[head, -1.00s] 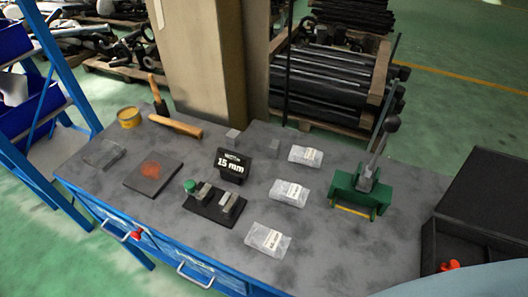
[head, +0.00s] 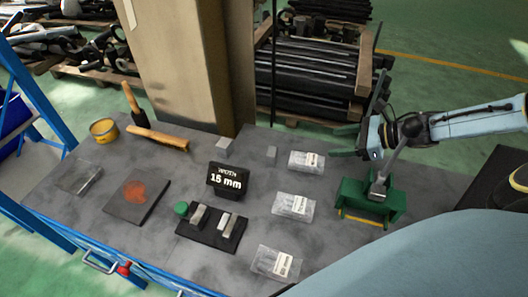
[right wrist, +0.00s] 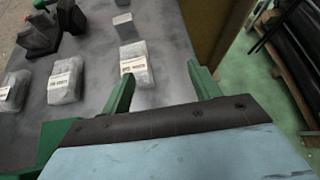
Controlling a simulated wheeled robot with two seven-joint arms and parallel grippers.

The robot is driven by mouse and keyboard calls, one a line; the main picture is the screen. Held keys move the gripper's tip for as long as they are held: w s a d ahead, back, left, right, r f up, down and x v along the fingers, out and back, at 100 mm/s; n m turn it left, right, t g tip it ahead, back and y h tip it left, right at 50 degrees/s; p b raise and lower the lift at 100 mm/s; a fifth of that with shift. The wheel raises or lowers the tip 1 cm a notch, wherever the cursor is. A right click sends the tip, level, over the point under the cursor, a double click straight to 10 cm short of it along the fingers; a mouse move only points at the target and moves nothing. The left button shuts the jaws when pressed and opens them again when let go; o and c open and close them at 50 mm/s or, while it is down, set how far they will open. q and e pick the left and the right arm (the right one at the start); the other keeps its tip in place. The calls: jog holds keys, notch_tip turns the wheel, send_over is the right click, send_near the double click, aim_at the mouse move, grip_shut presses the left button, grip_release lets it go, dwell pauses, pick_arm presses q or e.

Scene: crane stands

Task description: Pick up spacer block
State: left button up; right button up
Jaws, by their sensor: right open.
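Two small grey blocks stand at the back of the grey bench in the head view: a left block (head: 224,147) and a smaller right block (head: 272,154). Two metal blocks, a left one (head: 199,216) and a right one (head: 228,226), sit on a black tray (head: 210,242). I cannot tell which is the spacer block. My right gripper (head: 342,140) is open and empty, its green fingers pointing left near the bench's back right, right of the grey blocks. In the right wrist view its fingers (right wrist: 160,75) are apart, with a grey block (right wrist: 124,24) beyond them. My left gripper is not in view.
Several labelled clear bags, one nearest the gripper (head: 306,161), lie mid-bench. A black "15 mm" sign (head: 228,180) stands left of them. A green lever press (head: 370,202) stands below the gripper. A pillar (head: 190,70) rises behind the bench.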

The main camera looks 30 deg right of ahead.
jog(key=a+y, duration=0.1)
jog(key=a, duration=0.1)
jog(key=a+r+y, duration=0.1)
jog(key=a, duration=0.1)
jog(key=a+r+n+y, duration=0.1)
jog(key=a, duration=0.1)
jog(key=shift+s+a, duration=0.1)
jog(key=shift+a, duration=0.1)
jog(key=p, duration=0.1)
send_near(272, 151)
jog(key=shift+w+a, duration=0.55)
jog(key=shift+a, duration=0.35)
jog(key=shift+d+f+p+x, duration=0.15)
jog(key=shift+p+x, duration=0.05)
jog(key=shift+x, duration=1.25)
jog(key=shift+d+f+p+x, duration=0.1)
jog(key=shift+f+p+x, duration=0.1)
jog(key=shift+x, duration=1.3)
jog(key=shift+r, duration=0.1)
jog(key=c, duration=1.1)
notch_tip(272, 151, up, 10)
jog(key=shift+w+p, duration=0.1)
jog(key=shift+p, duration=0.7)
